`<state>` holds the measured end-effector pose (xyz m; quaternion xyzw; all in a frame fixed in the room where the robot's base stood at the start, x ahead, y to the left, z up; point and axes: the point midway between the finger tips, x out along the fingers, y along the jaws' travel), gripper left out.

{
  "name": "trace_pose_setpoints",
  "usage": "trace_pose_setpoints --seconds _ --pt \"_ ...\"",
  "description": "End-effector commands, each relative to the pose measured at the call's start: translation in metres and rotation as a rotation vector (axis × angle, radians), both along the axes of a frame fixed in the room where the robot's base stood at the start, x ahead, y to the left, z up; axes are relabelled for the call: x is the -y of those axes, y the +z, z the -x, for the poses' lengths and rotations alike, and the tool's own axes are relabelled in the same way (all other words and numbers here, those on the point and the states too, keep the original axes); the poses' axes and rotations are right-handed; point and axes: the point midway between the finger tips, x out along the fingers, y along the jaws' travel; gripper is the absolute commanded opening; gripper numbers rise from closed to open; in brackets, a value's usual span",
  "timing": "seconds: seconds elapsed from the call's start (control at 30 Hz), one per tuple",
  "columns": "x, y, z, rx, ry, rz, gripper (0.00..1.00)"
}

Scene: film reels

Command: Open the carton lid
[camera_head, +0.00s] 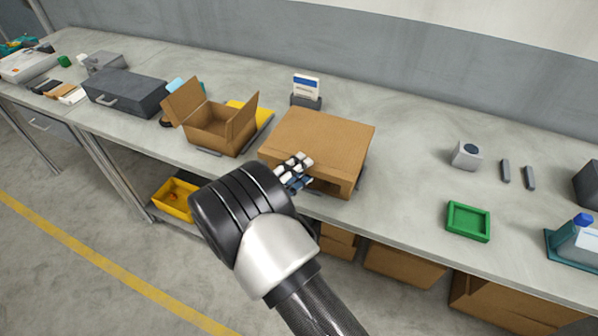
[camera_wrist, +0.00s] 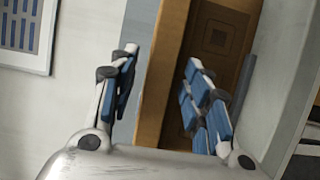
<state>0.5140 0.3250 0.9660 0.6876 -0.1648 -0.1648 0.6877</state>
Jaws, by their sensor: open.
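A brown cardboard carton (camera_head: 325,133) with a flat top lid lying over it stands on the bench in the middle of the head view. A dark gap shows at its front, under the lid's front edge. My gripper (camera_head: 296,172) is at the front left of this carton, close to the lid's front edge. In the wrist view, my gripper (camera_wrist: 162,64) is open, its blue-padded fingers on either side of a brown cardboard edge (camera_wrist: 163,75). Contact cannot be told. Part of the carton's front is hidden behind my gripper.
A smaller carton (camera_head: 216,128) with raised flaps stands to the left. A card holder (camera_head: 306,92) stands behind. A green tray (camera_head: 468,222) and a grey device (camera_head: 466,155) lie to the right. A yellow bin (camera_head: 176,198) is below.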

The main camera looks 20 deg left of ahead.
Motion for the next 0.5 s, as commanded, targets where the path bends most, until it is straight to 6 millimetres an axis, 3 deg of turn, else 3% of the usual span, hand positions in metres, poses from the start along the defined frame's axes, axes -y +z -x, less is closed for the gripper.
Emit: trace_pose_setpoints --seconds 0.13,0.5 --pt "-0.0001 0.0002 0.0002 0.0 0.0 0.0 0.44" --pt "-0.0002 0.0 0.0004 0.0 0.0 0.0 0.19"
